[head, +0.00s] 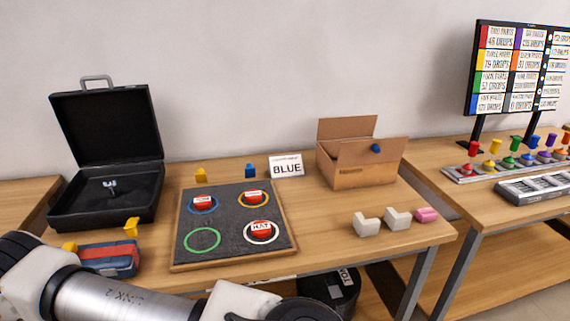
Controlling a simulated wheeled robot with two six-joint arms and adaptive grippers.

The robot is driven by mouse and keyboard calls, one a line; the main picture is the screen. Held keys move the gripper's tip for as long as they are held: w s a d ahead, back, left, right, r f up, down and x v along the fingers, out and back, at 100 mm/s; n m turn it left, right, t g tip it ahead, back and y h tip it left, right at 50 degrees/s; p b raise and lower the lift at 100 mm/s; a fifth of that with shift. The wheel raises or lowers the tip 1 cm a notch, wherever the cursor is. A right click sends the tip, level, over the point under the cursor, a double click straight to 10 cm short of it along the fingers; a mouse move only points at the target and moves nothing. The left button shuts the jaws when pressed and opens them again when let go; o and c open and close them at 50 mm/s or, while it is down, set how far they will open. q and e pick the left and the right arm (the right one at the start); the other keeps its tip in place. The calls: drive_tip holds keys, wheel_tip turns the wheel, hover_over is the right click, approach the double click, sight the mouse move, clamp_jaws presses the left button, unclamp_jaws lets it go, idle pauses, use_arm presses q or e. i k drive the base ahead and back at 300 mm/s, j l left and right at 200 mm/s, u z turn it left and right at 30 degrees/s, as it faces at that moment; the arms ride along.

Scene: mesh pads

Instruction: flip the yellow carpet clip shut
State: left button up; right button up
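A blue bundle with a red band (108,258), which looks like a rolled or folded carpet, lies at the front left of the table. A yellow clip piece (131,227) stands up at its right end, raised above the top, and looks open. Another yellow piece (70,247) sits low at its left end; whether it is shut is unclear. My arm crosses the lower left of the head view, in front of the bundle, and hides part of its front. Neither of my grippers shows in the head view.
An open black case (105,205) stands behind the bundle. A dark board (225,222) with coloured rings and red-topped pieces lies to its right. Small yellow (200,175) and blue (250,170) blocks, a "BLUE" card (286,166) and a cardboard box (360,177) stand behind.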

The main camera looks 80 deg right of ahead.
sight(201, 177)
drive_tip(key=z, duration=2.2)
